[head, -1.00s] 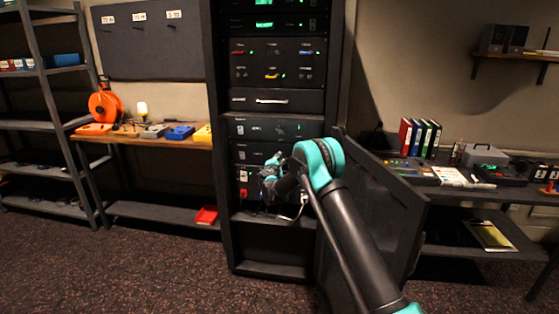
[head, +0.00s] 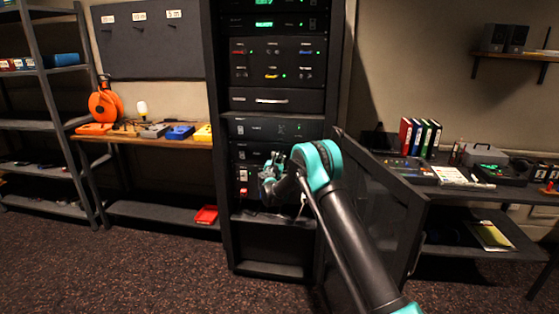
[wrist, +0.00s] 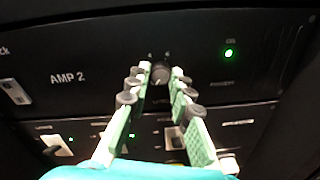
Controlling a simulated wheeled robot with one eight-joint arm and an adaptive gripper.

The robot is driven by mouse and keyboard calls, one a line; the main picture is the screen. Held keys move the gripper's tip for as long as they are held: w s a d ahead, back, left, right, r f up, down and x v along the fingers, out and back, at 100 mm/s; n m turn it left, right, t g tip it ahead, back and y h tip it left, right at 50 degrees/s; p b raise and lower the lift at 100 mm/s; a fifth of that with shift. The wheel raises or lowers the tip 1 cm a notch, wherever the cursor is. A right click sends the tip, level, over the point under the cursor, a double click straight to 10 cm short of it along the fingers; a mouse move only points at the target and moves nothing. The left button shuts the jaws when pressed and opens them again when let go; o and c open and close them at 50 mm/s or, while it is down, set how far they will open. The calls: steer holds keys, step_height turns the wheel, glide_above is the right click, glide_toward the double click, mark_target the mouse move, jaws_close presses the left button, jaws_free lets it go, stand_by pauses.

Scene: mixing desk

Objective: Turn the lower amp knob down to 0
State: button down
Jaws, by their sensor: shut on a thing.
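The knob (wrist: 161,72) is small, dark and round, on a black panel labelled AMP 2 (wrist: 68,77) in the wrist view. My gripper (wrist: 161,77) is shut on this knob, with one green-and-grey finger on each side of it. The fingers partly cover the panel below the knob. A green light (wrist: 229,53) glows on the panel to the right. In the head view my gripper (head: 268,180) is at the lower part of the rack, and my arm hides part of this area. The knob's pointer angle is too small to read.
The black rack (head: 216,150) has several units above. Its open door (head: 385,215) stands to the right, close to my arm. Below the AMP 2 panel, the wrist view shows more switches (wrist: 57,145) and green lights. Side benches hold tools and folders.

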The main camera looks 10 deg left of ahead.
steer(key=shift+f+n, duration=0.1)
steer(key=shift+n, duration=0.5)
steer(key=c, duration=1.3)
jaws_free()
steer(key=shift+c, duration=0.2)
steer(key=s+a, duration=0.1)
steer(key=s, duration=1.1)
